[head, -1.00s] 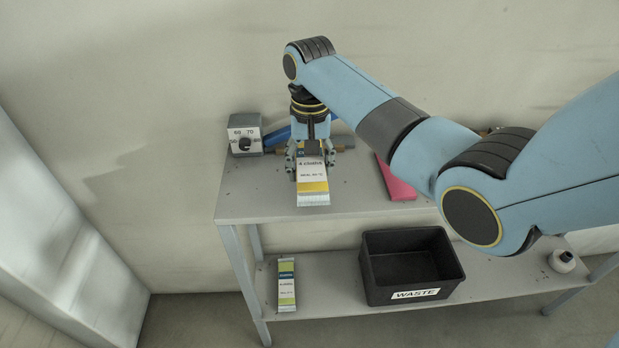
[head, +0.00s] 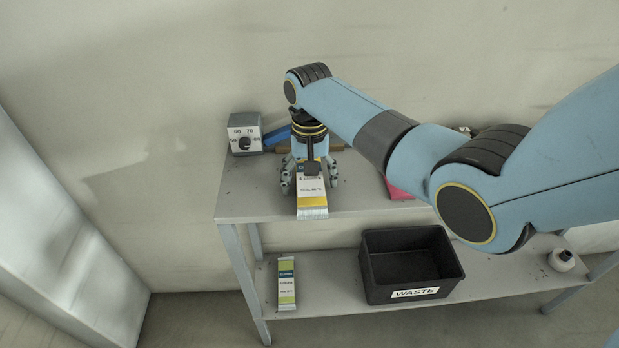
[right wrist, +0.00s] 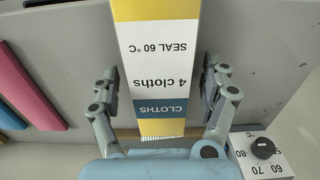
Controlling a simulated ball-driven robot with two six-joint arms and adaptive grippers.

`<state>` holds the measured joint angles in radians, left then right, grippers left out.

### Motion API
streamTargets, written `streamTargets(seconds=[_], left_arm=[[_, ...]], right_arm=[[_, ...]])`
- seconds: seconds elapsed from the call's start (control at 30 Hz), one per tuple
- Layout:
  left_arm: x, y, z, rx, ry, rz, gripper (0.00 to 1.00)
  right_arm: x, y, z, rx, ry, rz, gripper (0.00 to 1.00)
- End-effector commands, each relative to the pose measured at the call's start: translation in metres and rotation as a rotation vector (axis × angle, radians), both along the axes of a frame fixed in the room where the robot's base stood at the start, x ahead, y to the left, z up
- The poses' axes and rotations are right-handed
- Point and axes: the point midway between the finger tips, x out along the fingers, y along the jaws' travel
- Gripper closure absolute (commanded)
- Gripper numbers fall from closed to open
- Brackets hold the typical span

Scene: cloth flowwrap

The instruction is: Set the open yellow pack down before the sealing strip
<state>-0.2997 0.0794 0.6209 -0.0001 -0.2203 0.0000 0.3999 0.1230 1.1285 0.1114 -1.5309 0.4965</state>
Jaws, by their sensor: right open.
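The yellow pack (head: 312,198), marked "4 cloths, SEAL 60 °C", lies label up on the bench top, its pale crimped end toward the front edge. My right gripper (head: 310,182) is above its rear part. In the right wrist view, its fingers (right wrist: 162,97) are spread on both sides of the pack (right wrist: 158,60), with gaps to it. The brown strip (head: 282,149) and blue arm (head: 276,136) of the sealer are behind the pack, partly hidden by my gripper. My left gripper is not in view.
A dial box (head: 244,140) stands at the bench's back left. A pink item (head: 398,191) lies right of the pack, partly behind my arm.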

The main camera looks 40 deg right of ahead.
Motion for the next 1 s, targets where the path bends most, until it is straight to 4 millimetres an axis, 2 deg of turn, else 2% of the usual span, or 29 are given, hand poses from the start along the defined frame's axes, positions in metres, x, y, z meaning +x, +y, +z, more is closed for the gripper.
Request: streamTargets(seconds=[0.17,0.27,0.7,0.83,1.0], left_arm=[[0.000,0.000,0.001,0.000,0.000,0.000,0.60],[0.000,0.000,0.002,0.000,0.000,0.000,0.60],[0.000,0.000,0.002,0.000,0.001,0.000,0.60],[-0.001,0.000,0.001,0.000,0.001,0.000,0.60],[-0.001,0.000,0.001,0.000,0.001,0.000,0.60]], right_arm=[[0.000,0.000,0.002,0.000,0.000,0.000,0.20],[0.001,0.000,0.011,0.000,-0.002,0.000,0.20],[0.001,0.000,0.101,-0.001,-0.003,0.000,0.20],[0.001,0.000,0.116,0.000,-0.002,-0.001,0.20],[0.000,0.000,0.123,0.000,0.000,-0.001,0.20]])
